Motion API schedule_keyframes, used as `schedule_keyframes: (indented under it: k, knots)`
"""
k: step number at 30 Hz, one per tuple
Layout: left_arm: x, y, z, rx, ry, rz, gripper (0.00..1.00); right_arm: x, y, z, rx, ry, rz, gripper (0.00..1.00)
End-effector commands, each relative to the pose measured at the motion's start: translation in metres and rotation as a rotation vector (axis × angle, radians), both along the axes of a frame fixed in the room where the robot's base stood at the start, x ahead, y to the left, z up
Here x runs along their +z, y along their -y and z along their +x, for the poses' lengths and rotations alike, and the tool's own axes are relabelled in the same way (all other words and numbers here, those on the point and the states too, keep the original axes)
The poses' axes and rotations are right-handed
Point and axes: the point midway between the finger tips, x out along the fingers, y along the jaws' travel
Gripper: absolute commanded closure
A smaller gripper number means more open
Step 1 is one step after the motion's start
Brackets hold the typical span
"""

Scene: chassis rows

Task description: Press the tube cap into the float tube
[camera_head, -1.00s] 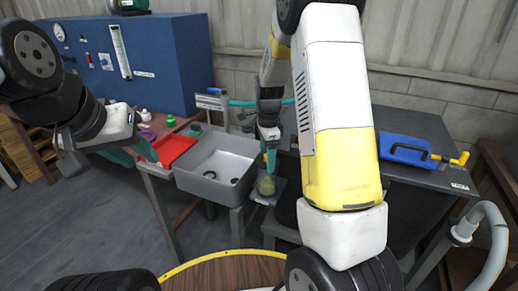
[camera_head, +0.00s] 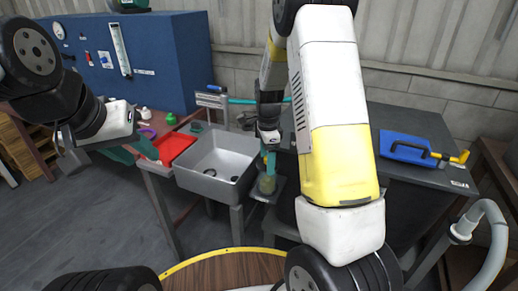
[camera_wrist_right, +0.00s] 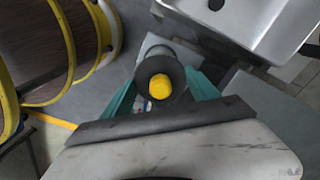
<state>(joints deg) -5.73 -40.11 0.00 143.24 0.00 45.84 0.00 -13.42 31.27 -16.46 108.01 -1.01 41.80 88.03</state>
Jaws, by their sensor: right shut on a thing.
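The float tube (camera_head: 267,185) stands upright, olive-tinted, on a small grey stand right of the sink. It shows in the right wrist view as a dark round body (camera_wrist_right: 176,72). The yellow tube cap (camera_wrist_right: 160,87) is in the right wrist view, between the teal fingers and over the tube's top. Whether it is seated in the tube, I cannot tell. My right gripper (camera_head: 268,160) points down at the tube, shut on the cap; the fingers hide the cap in the head view. My left gripper (camera_head: 135,152) is open and empty, left of the red tray.
The grey sink (camera_head: 215,158) and red tray (camera_head: 177,148) are left of the tube. A blue cabinet (camera_head: 170,70) stands behind. A dark table (camera_head: 415,125) bears a blue case (camera_head: 403,148). A wood-topped round thing with a yellow rim (camera_head: 215,272) is in front.

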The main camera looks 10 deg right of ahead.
Motion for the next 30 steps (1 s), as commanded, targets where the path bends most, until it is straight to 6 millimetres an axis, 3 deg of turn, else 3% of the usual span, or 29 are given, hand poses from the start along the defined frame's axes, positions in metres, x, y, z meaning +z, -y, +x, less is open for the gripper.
schedule_keyframes:
  k: [9,10,13,23,30]
  knots:
    - [0.000,0.000,0.000,0.000,0.000,0.000,0.64,-0.010,0.000,0.000,0.000,-0.001,-0.001,0.74]
    - [0.000,0.000,0.000,0.000,0.000,0.000,0.64,-0.010,0.000,0.000,0.000,-0.001,-0.001,0.28]
    - [0.000,0.000,0.000,0.000,0.000,0.000,0.64,-0.010,0.000,0.000,0.000,-0.001,0.000,0.08]
    - [0.000,0.000,0.000,0.000,0.000,0.000,0.64,-0.008,0.000,0.000,0.000,0.000,0.000,0.06]
    - [0.000,0.000,0.000,0.000,0.000,0.000,0.64,0.024,0.000,0.001,0.000,0.005,0.000,0.06]
